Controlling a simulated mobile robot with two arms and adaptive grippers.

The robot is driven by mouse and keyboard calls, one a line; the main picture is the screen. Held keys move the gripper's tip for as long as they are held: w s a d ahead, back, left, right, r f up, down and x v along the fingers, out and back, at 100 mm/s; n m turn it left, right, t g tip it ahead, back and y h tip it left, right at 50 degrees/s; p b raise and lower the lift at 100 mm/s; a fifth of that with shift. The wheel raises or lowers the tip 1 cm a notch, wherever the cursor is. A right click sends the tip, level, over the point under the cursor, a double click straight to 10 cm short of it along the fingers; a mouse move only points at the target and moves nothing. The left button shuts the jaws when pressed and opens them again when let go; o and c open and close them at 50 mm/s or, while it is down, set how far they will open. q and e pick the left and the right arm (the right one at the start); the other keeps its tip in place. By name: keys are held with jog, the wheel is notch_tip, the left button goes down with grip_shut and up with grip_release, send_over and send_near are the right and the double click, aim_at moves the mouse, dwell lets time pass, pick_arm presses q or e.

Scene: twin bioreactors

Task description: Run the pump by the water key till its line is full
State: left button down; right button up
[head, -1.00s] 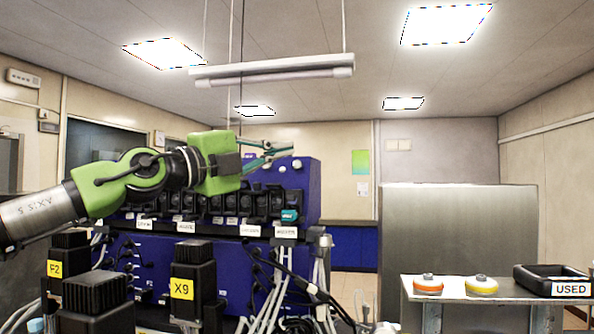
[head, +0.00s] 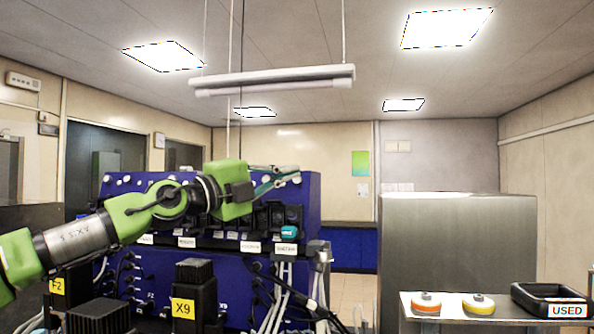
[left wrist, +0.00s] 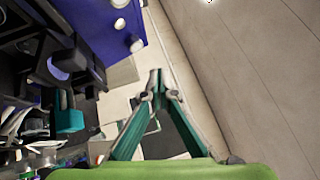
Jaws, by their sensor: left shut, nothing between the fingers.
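A blue bioreactor cabinet (head: 220,275) stands ahead with a row of black pumps (head: 262,219) across its front and white labels (head: 250,247) below them, too small to read surely. The rightmost pump has a teal part (head: 289,232), also in the left wrist view (left wrist: 68,120). Round white keys (left wrist: 120,25) show on the blue face; which is the water key I cannot tell. My left gripper (head: 285,175) is shut and empty before the cabinet's upper right; its fingertips (left wrist: 158,86) meet beside the keys, apart from them in the wrist view. The line's fill is not visible. My right gripper is out of view.
Dark motor units stand in front, one labelled X9 (head: 183,308), with pale tubes and cables (head: 280,305) beside it. On the right, a bench (head: 440,328) holds an orange-and-white disc (head: 426,304), a yellow one (head: 478,304) and a black USED tray (head: 530,302). A grey cabinet (head: 455,245) stands behind.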

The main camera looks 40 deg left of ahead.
aim_at(297, 180)
pick_arm(q)
jog(key=shift+w+a+p, duration=0.25)
jog(key=shift+w+p, duration=0.15)
jog(key=shift+w, duration=0.1)
jog(key=shift+w+a+p, duration=0.25)
jog(key=shift+w+p, duration=0.15)
jog(key=shift+w, duration=0.05)
jog(key=shift+w+a+f+p, duration=0.3)
jog(key=shift+w+f+p, duration=0.05)
jog(key=shift+w+f, duration=0.05)
dwell(0.5)
jog(key=shift+w+a+f+p, duration=0.15)
jog(key=shift+w+a+p, duration=0.05)
jog(key=shift+w+p, duration=0.25)
